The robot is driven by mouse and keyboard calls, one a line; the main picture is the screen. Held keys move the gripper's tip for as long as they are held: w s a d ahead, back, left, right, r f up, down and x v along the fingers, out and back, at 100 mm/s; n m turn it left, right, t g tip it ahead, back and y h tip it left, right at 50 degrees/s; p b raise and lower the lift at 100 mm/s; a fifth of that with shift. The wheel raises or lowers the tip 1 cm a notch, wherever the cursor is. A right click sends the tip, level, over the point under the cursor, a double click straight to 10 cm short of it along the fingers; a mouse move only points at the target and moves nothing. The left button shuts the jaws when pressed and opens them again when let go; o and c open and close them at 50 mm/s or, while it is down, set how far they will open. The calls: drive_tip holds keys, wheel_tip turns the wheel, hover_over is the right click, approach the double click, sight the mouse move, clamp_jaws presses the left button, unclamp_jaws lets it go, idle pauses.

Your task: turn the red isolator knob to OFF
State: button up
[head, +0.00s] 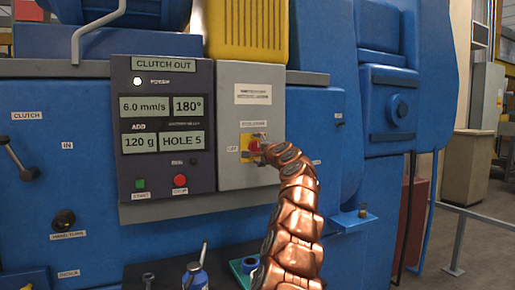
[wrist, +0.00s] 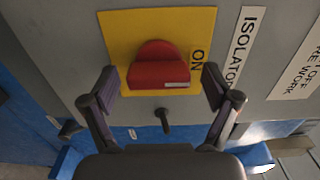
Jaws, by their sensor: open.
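The red isolator knob (wrist: 158,62) sits on a yellow plate (wrist: 120,35) in the wrist view. Its raised grip bar carries a small pale mark near its lower right end. The word ON is printed on the plate, right of the knob. My gripper (wrist: 160,88) is open, with one finger on each side of the knob's lower part and gaps between the fingers and the knob. In the head view my gripper (head: 264,143) is at the isolator plate and partly covers the red knob (head: 254,146). No OFF label is readable.
A small dark peg (wrist: 163,120) sticks out below the knob in the wrist view. The grey isolator box (head: 232,177) stands right of the dark control panel (head: 125,185), which reads CLUTCH OUT. A blue bottle (head: 195,276) and a green tray (head: 240,268) are below.

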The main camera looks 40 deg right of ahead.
drive_tip(key=shift+w+f, duration=0.1)
drive_tip(key=shift+w, duration=0.25)
drive_tip(key=shift+c, duration=0.4)
drive_tip(key=c, duration=1)
drive_tip(key=shift+d, duration=0.15)
drive_tip(key=shift+c, duration=0.4)
